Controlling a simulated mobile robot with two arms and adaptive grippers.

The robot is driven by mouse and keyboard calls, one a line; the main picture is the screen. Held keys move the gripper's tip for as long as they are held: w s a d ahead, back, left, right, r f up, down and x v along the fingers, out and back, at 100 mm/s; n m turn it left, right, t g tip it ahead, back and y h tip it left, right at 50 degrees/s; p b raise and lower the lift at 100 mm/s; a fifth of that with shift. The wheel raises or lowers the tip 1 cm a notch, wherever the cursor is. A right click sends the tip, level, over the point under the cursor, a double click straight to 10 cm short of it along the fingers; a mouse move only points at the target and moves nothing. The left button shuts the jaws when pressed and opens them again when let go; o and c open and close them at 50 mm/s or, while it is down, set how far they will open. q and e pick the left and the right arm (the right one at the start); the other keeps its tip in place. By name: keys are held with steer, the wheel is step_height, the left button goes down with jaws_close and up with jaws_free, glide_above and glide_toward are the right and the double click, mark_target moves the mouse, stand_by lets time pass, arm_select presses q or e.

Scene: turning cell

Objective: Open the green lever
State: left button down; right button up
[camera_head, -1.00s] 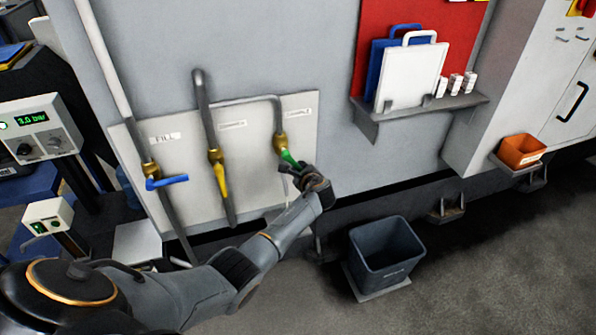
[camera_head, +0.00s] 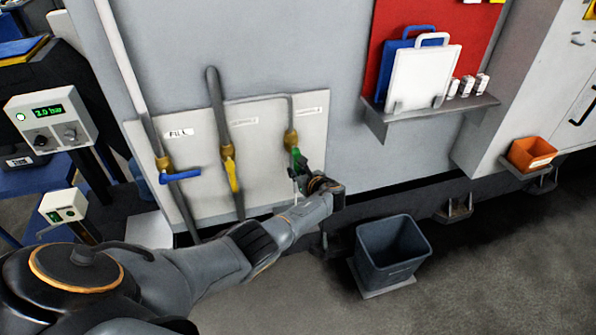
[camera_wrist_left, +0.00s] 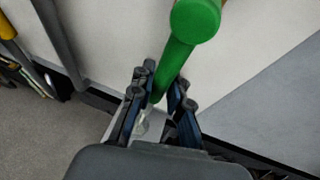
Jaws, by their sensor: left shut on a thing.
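The green lever (camera_head: 296,156) hangs below a brass valve on the rightmost pipe of the white panel. In the head view it points down and slightly right. In the left wrist view the green lever (camera_wrist_left: 184,45) runs from the top down between the two fingers. My left gripper (camera_head: 304,170) is shut on its lower part, and it also shows in the left wrist view (camera_wrist_left: 158,104). The lever's far end is partly hidden by the fingers. My right gripper is not in view.
A yellow lever (camera_head: 233,176) and a blue lever (camera_head: 180,175) sit on the pipes to the left. A dark bin (camera_head: 392,250) stands on the floor right of my arm. A shelf (camera_head: 430,117) with boards is at upper right.

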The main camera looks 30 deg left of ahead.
arm_select(q)
steer(key=shift+s+f, duration=0.1)
steer(key=shift+f, duration=0.05)
steer(key=c, duration=1.4)
jaws_free()
steer(key=shift+o, duration=0.6)
steer(key=shift+d, duration=0.1)
steer(key=v, duration=1.1)
steer(key=shift+s+d+r, duration=0.15)
steer(key=shift+d+r, duration=0.1)
steer(key=shift+d, duration=0.05)
